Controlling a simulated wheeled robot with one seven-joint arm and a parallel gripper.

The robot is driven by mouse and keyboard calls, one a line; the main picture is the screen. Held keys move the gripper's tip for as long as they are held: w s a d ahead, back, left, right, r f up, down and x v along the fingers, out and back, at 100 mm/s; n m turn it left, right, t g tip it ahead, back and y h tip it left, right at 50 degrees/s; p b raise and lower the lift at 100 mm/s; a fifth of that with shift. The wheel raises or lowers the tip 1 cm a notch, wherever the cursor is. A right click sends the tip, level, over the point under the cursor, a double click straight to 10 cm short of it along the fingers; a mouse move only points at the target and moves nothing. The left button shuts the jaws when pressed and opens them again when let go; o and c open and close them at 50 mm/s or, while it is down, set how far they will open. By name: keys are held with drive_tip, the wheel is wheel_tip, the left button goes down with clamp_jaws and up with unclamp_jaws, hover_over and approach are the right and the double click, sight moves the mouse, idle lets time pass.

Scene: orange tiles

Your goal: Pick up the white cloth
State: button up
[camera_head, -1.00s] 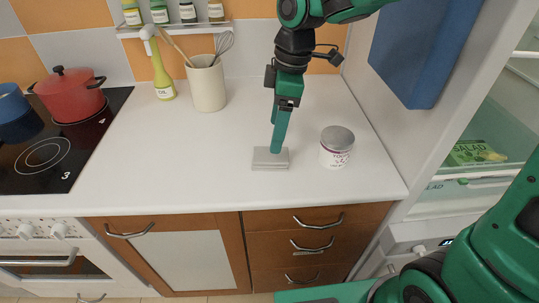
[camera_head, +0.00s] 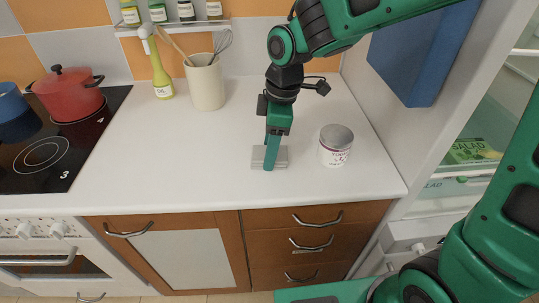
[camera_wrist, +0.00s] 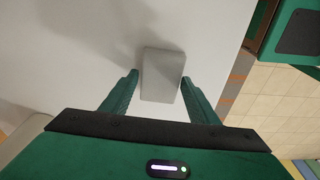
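The white cloth (camera_head: 281,157) is a small, folded, light grey-white block lying flat on the white counter, left of the white tub. It also shows in the wrist view (camera_wrist: 161,73), with its near end between the two fingers. My gripper (camera_head: 269,163) points down at the cloth and covers part of it in the head view. In the wrist view my gripper (camera_wrist: 159,80) is open, one finger on each side of the cloth, with a gap on both sides. How high the fingertips are above the counter is hard to tell.
A white tub with a grey lid (camera_head: 335,146) stands close to the right of my gripper. A utensil crock (camera_head: 207,86) and an oil bottle (camera_head: 162,75) stand at the back. A red pot (camera_head: 69,94) sits on the black hob at left. The counter's left middle is clear.

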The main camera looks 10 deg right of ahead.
drive_tip(key=c, duration=0.5)
drive_tip(key=shift+c, duration=0.2)
drive_tip(key=shift+r, duration=0.5)
drive_tip(key=r, duration=0.3)
drive_tip(key=shift+a+r, duration=0.2)
drive_tip(key=shift+r, duration=0.05)
drive_tip(key=s+a+r, duration=0.6)
drive_tip(key=a, duration=0.3)
drive_tip(key=shift+a+r, duration=0.25)
drive_tip(key=shift+a, duration=0.05)
